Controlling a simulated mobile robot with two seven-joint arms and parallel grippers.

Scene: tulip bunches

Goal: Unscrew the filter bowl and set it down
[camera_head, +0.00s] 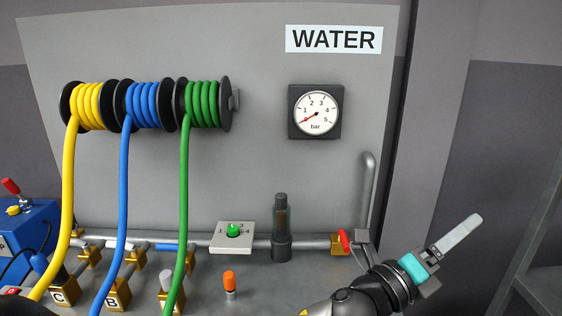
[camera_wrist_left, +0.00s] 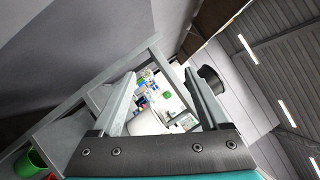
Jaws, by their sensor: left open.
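The filter bowl (camera_head: 281,222) is a brownish, see-through upright cylinder on the grey pipe. It has a dark cap on top and a dark collar at its foot. My left gripper (camera_head: 470,223) is to the right of it, well apart, pointing up and right. Its fingers overlap in the head view. In the left wrist view the two fingers (camera_wrist_left: 160,75) stand apart with nothing between them, so it is open and empty. The filter bowl does not show in the wrist view. My right gripper is not in view.
A red-handled valve (camera_head: 343,240) and a bent grey pipe (camera_head: 368,185) stand between the filter and my left arm. A dial plate (camera_head: 233,236) is left of the filter. Yellow, blue and green hoses (camera_head: 185,215) hang at left. An orange-topped fitting (camera_head: 230,282) stands in front.

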